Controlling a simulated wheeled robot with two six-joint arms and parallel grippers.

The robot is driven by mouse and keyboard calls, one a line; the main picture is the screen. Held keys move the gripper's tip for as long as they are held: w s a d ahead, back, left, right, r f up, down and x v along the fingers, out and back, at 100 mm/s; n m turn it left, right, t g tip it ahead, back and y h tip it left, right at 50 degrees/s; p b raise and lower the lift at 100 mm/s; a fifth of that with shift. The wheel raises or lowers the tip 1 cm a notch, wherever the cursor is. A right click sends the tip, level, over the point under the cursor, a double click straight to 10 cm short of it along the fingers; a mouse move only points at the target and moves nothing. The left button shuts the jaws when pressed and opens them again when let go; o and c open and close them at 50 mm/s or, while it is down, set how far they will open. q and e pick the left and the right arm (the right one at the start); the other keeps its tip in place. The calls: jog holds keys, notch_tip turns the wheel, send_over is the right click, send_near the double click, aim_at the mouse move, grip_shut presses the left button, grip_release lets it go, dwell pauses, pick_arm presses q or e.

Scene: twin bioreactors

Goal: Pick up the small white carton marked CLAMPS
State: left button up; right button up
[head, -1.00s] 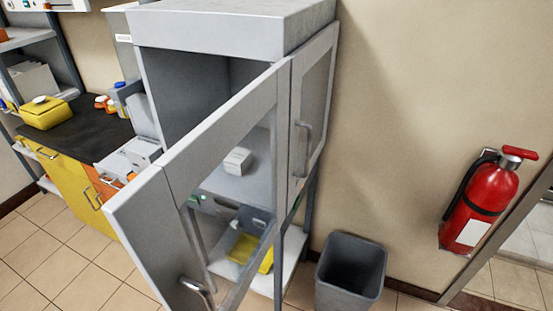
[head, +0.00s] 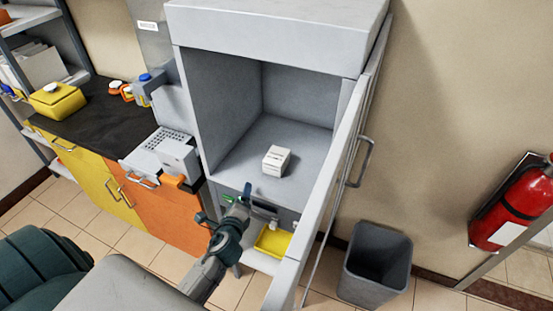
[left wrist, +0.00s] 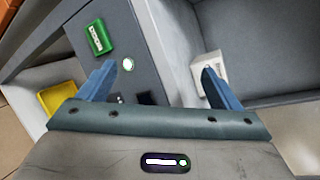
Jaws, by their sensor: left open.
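The small white carton (head: 277,161) sits upright on the floor of the open grey cabinet (head: 233,170); its print is too small to read. My left gripper (head: 258,203) is open and empty at the front edge of the cabinet, nearer to me than the carton. In the left wrist view the open fingers (left wrist: 168,70) are spread over the cabinet's front panel and edge. The carton (left wrist: 211,58) shows there behind the right-hand finger, partly hidden by it, and is not between the fingers. My right gripper is not in view.
The cabinet's glazed door (head: 330,185) stands open, nearly edge-on, just right of my left gripper. A yellow tray (head: 272,242) is below the cabinet. A grey bin (head: 377,265) and a red fire extinguisher (head: 510,203) are at right. A dark bench (head: 85,125) is at left.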

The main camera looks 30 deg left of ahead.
aim_at(271, 165)
pick_arm(q)
jog(key=w+d+r+m+t+h, duration=0.1)
jog(key=w+m, duration=0.1)
jog(key=m, duration=0.3)
jog(key=w+d+r+m+t+h, duration=0.1)
jog(key=w+r+m+h, duration=0.1)
jog(key=w+m, duration=0.1)
jog(key=w+d+r+m+t+h, duration=0.1)
jog(key=w+d+m+t, duration=0.1)
jog(key=m, duration=0.4)
jog(key=shift+w+r+m+h, duration=0.2)
jog(key=shift+r+m+h, duration=0.1)
jog(key=shift+w+d+m, duration=0.1)
jog(key=shift+w+m, duration=0.2)
jog(key=shift+w, duration=0.05)
jog(key=w, duration=0.4)
jog(key=shift+w, duration=0.8)
jog(key=w, duration=0.3)
jog(key=shift+w+a, duration=0.25)
jog(key=shift+a, duration=0.05)
jog(key=shift+w+f, duration=0.15)
jog(key=shift+w, duration=0.4)
jog(key=shift+s, duration=0.1)
jog(key=shift+c, duration=1.3)
jog(key=c, duration=0.7)
jog(key=shift+c, duration=0.6)
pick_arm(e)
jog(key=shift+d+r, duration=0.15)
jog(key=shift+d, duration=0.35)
